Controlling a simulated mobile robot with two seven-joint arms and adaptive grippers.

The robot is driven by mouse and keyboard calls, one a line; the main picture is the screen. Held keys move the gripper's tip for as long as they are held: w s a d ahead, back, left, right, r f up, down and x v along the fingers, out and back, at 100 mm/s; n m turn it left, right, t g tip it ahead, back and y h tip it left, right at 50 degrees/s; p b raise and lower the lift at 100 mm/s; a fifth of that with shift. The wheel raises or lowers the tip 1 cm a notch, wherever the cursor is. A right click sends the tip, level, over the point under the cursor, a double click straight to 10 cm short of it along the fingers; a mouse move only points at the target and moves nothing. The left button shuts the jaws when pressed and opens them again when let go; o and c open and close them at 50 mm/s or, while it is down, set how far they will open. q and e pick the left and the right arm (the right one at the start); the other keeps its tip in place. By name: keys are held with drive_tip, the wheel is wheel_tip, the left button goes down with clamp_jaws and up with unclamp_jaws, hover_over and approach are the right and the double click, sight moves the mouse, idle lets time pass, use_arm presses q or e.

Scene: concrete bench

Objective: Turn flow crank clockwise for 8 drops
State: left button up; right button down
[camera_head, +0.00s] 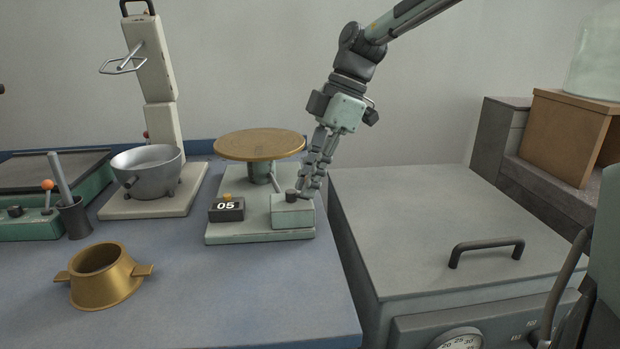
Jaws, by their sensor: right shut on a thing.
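A pale green device with a base plate (222,232) stands on the bench, with a round brass plate (258,144) on a short post. A small dark counter (227,210) at its front left reads 05. A small pale box (292,214) at its front right carries a dark round knob (291,196), which I take for the flow crank. My right gripper (308,190) reaches down from above and is shut on the crank beside the knob; its fingers hide the part held. My left gripper is not in view. No drops can be made out.
A brass cup with two lugs (105,276) stands at the front left. A grey bowl (147,171) sits on a stand with a tall column. A grey cabinet with a handle (487,248) adjoins at right. The bench front before the device is clear.

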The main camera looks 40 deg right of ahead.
idle(0.3)
drive_tip(key=c, duration=1.5)
unclamp_jaws()
drive_tip(key=v, duration=1.2)
drive_tip(key=shift+s+a, duration=0.1)
